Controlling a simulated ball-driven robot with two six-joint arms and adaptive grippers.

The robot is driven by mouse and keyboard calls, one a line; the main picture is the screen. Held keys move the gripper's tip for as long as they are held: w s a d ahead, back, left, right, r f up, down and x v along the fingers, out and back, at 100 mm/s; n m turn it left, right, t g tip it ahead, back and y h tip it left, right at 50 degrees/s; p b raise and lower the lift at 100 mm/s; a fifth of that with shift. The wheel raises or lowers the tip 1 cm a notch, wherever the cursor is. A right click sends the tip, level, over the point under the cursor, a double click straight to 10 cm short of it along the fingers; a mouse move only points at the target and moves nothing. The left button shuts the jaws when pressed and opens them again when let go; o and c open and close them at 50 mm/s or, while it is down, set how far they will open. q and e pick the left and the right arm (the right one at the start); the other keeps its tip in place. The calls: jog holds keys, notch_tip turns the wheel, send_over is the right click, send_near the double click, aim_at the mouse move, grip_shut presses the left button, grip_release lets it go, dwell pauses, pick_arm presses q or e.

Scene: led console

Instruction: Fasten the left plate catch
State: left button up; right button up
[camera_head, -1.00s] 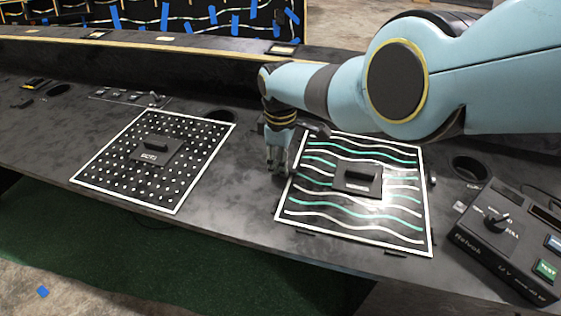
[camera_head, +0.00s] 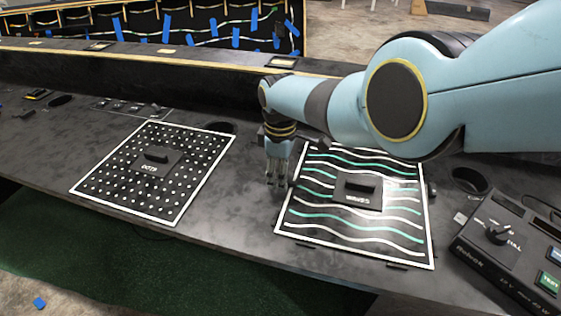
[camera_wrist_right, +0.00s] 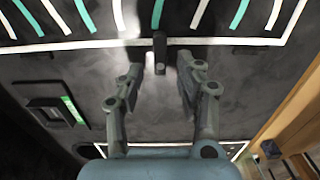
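The waves plate (camera_head: 358,236), black with white and green wavy lines and a white border, lies on the console right of centre. My right gripper (camera_head: 278,178) points down beside its left edge. In the right wrist view the gripper (camera_wrist_right: 160,78) is open, with its two fingers apart. The left catch (camera_wrist_right: 159,50), a small dark bar with a knob, stands between and just beyond the fingertips and reaches across the white border. I see no finger touching it. In the head view the catch is hard to make out near the fingers. My left gripper is not in view.
A dots plate (camera_head: 190,190) lies to the left. A control box (camera_head: 505,245) with a knob and buttons stands at the right. A round hole (camera_head: 468,180) lies right of the waves plate. The console's front edge drops to green flooring.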

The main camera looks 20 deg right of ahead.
notch_tip(320, 180, up, 12)
dwell(0.5)
jog(key=shift+f, duration=0.15)
